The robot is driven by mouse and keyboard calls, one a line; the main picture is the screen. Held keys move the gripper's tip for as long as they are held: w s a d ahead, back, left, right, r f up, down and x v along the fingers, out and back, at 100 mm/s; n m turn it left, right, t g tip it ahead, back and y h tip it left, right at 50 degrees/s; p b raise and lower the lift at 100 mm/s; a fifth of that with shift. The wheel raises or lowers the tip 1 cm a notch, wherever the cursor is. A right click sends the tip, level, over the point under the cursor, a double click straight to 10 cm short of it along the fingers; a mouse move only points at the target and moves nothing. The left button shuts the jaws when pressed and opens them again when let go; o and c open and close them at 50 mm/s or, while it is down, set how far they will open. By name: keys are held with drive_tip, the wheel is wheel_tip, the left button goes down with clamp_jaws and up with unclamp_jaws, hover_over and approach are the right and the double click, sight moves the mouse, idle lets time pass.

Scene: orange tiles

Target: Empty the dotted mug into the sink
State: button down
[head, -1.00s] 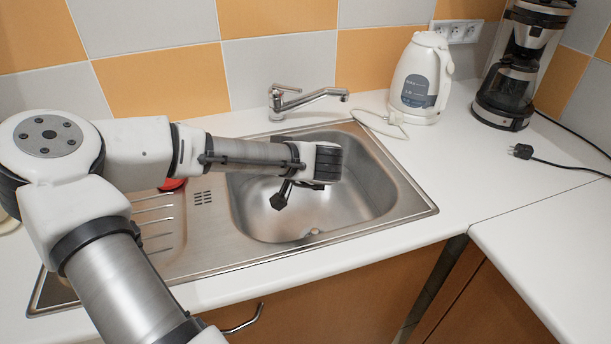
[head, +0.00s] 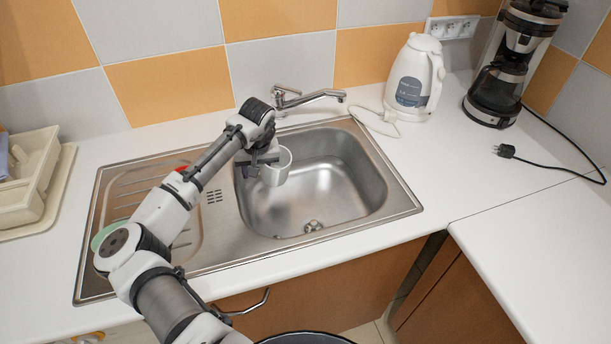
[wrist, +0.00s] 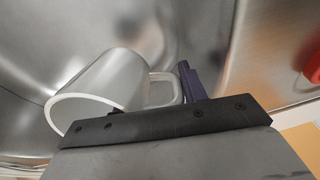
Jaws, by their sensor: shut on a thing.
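A plain pale mug (head: 278,172) hangs at the left side of the sink basin (head: 345,178). Its rim faces mostly upward in the head view; no dots show on the side I see. My gripper (head: 262,160) is at the mug's left, shut on it near the handle. In the wrist view the mug (wrist: 105,88) lies tilted across the picture, its mouth toward the lower left, and my gripper (wrist: 160,100) is at the handle. The inside of the mug that shows looks pale and empty; its bottom is hidden.
A tap (head: 310,98) stands behind the basin. A red thing (head: 182,168) and a green round thing (head: 104,234) lie on the drainboard side, partly behind my arm. A kettle (head: 415,78) and coffee maker (head: 508,65) stand right. The right counter is mostly clear.

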wheel_tip(320, 180, up, 8)
drive_tip(key=w+g+h, duration=0.1)
drive_tip(key=g+h, duration=0.1)
drive_tip(key=shift+a, duration=0.45)
idle(0.6)
